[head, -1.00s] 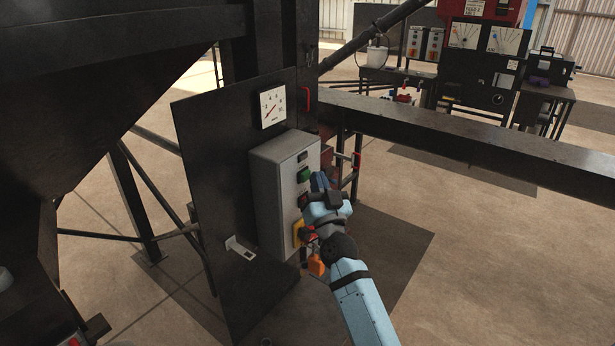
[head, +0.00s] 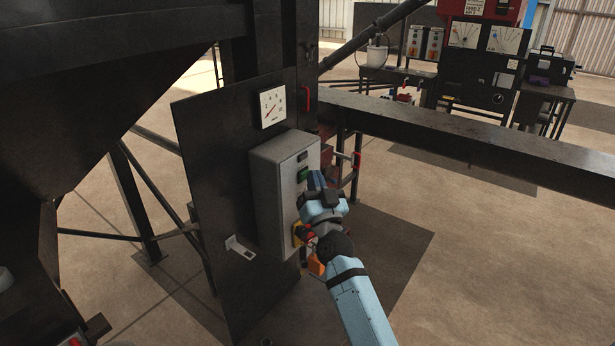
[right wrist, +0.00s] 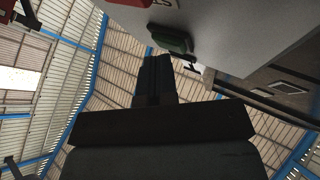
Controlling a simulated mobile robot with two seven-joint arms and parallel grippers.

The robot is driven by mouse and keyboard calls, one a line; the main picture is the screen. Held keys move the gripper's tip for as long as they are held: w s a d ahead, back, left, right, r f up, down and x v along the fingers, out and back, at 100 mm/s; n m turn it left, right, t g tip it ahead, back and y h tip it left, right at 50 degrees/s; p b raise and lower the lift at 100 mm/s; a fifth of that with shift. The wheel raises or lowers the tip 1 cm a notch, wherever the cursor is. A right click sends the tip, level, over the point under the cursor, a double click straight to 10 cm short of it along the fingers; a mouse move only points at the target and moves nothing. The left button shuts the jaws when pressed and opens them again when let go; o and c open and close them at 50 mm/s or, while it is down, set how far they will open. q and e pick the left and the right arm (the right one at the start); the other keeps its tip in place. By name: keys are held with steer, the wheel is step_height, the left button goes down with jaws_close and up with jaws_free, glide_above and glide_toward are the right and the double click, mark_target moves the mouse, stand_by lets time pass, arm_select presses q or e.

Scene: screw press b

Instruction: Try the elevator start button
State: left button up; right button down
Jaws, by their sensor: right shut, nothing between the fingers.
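A grey control box (head: 272,190) is fixed to an upright dark panel. A green button (head: 304,174) sits on its front face, below a small dark element near the top. The green button also shows in the right wrist view (right wrist: 172,40), beside a small partly hidden label. My right gripper (head: 316,181) is shut and empty, with its fingertips close to the box front by the green button. In the right wrist view its fingertips (right wrist: 156,62) are just below the button; I cannot tell whether they touch it. My left gripper is not in view.
A dial gauge (head: 272,107) is on the panel above the box. A yellow switch plate (head: 297,233) is lower on the box, partly hidden by my arm. A long dark beam (head: 470,145) runs right behind the panel. The floor on the right is open.

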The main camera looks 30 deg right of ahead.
steer(key=shift+s+d+p, duration=0.3)
steer(key=shift+s+d, duration=0.05)
steer(key=shift+s, duration=0.45)
steer(key=shift+s+d+p, duration=0.2)
steer(key=shift+s+d, duration=0.1)
steer(key=shift+s, duration=0.5)
steer(key=shift+s+d+p, duration=0.15)
steer(key=shift+s+d, duration=0.15)
steer(key=shift+s, duration=0.45)
steer(key=shift+s+d+p, duration=0.2)
steer(key=shift+s+d, duration=0.1)
steer(key=shift+s, duration=0.5)
